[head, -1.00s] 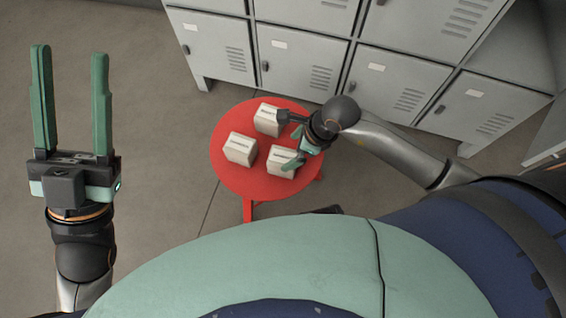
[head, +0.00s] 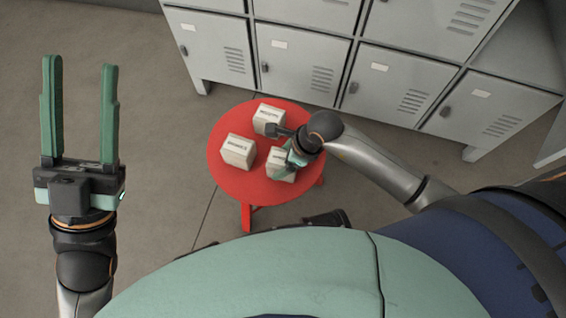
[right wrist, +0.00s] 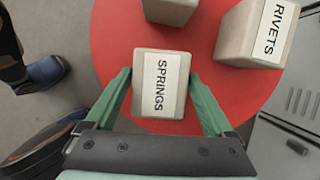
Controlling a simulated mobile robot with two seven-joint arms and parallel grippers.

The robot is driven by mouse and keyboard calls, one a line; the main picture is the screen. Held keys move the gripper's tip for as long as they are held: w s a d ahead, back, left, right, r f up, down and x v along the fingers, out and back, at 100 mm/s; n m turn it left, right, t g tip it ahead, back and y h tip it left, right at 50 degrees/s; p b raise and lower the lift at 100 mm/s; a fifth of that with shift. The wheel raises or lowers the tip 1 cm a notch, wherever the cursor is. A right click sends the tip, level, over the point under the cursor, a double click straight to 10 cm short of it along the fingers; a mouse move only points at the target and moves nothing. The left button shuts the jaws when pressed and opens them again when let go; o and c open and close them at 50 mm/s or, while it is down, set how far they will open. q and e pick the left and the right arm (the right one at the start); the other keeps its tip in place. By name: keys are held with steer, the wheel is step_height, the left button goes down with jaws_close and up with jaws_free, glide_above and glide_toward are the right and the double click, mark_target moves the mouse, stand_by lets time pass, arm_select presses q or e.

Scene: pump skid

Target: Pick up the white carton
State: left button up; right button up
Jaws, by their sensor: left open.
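Three whitish cartons stand on the round red table (head: 226,184). The front right carton (head: 274,162) is partly covered by my right gripper (head: 277,152) in the head view. In the right wrist view this carton (right wrist: 143,62) is labelled SPRINGS. The fingers of my right gripper lie on either side of it, apart enough to look open; contact is hard to tell. The RIVETS carton (right wrist: 239,38) is at the upper right there and at the back of the table (head: 266,113). The left carton (head: 237,150) has an unreadable label. My left gripper (head: 81,62) is open and empty, away from the table.
Grey lockers (head: 300,62) stand behind and to the right of the table. Grey floor (head: 150,130) lies free to the left of the table. The neighbouring cartons stand close to the SPRINGS carton.

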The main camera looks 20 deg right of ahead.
steer(key=c, duration=1.2)
steer(key=shift+c, duration=0.5)
steer(key=shift+r, duration=0.1)
